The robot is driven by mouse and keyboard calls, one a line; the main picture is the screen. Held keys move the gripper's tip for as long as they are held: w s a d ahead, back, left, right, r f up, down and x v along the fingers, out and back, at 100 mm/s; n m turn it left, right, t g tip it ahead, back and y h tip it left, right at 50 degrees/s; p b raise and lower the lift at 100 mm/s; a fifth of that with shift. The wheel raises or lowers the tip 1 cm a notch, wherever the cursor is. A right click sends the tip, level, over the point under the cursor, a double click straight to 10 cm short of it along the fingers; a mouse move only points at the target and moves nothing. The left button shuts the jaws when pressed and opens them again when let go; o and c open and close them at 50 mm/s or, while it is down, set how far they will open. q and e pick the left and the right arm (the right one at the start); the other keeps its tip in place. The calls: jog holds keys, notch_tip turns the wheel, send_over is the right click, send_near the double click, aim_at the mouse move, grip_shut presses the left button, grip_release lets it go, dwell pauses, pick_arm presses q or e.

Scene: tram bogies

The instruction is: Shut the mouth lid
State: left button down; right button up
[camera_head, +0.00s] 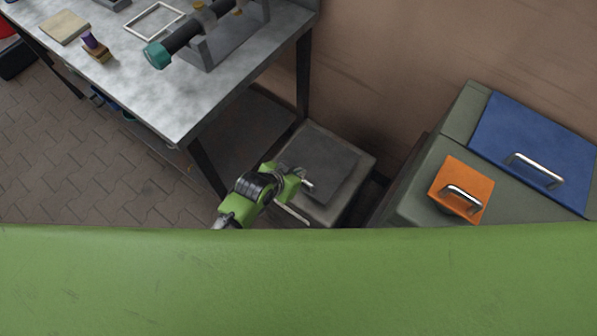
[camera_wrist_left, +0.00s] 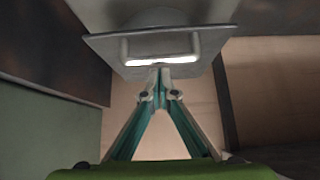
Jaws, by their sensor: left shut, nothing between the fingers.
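My left gripper (camera_head: 303,184) reaches over a grey box (camera_head: 337,207) with a darker square top (camera_head: 322,165) beside the workbench. The left wrist view shows its two fingers (camera_wrist_left: 160,78) closed together and empty. Their tips are at or just below a bright bar handle (camera_wrist_left: 160,61) on a grey plate (camera_wrist_left: 105,46); I cannot tell whether they touch it. I cannot tell for sure which part is the mouth lid; this plate may be it. An orange lid (camera_head: 447,179) and a blue lid (camera_head: 535,135), each with a metal handle, lie flat on a grey-green cabinet. My right gripper is not in view.
The grey-green cabinet (camera_head: 415,205) stands right of the box, against the brown wall. The metal workbench (camera_head: 150,95) stands left, carrying a dark roller with a teal end (camera_head: 157,55) and small parts. Open paved floor (camera_head: 80,180) lies at the left.

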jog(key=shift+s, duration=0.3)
